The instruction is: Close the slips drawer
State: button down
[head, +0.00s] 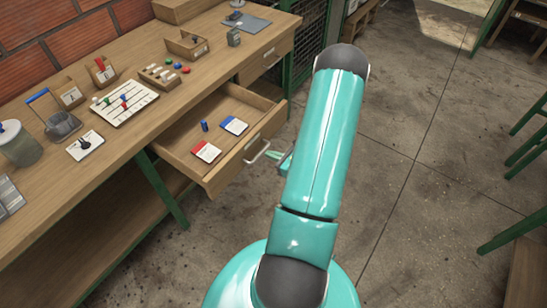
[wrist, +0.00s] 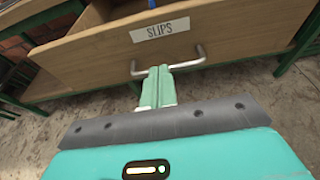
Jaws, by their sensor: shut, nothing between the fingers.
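The slips drawer (head: 213,180) is a wooden drawer that stands pulled out from the workbench in the head view. It holds a red and white slip pad (head: 206,152), a blue and white slip pad (head: 234,125) and a small blue object (head: 204,126). Its front (wrist: 90,55) with the "SLIPS" label (wrist: 160,30) faces me in the wrist view. The metal bar handle (wrist: 190,62) is on that front. My gripper (wrist: 158,72) is shut and empty, its fingertips at the middle of the handle; I cannot tell if they touch. In the head view my arm partly hides the gripper (head: 284,162).
The workbench (head: 110,150) carries a peg board (head: 124,103), a mug (head: 62,125), a jar (head: 18,145) and small wooden boxes. A second drawer (head: 266,60) beside the slips drawer is shut. Green legs (head: 163,188) support the bench. The concrete floor (head: 420,130) on the right has free room.

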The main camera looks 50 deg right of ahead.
aim_at(252, 148)
jog(key=x, duration=0.6)
jog(key=shift+w+f, duration=0.1)
jog(key=shift+w, duration=0.15)
jog(key=shift+w, duration=0.1)
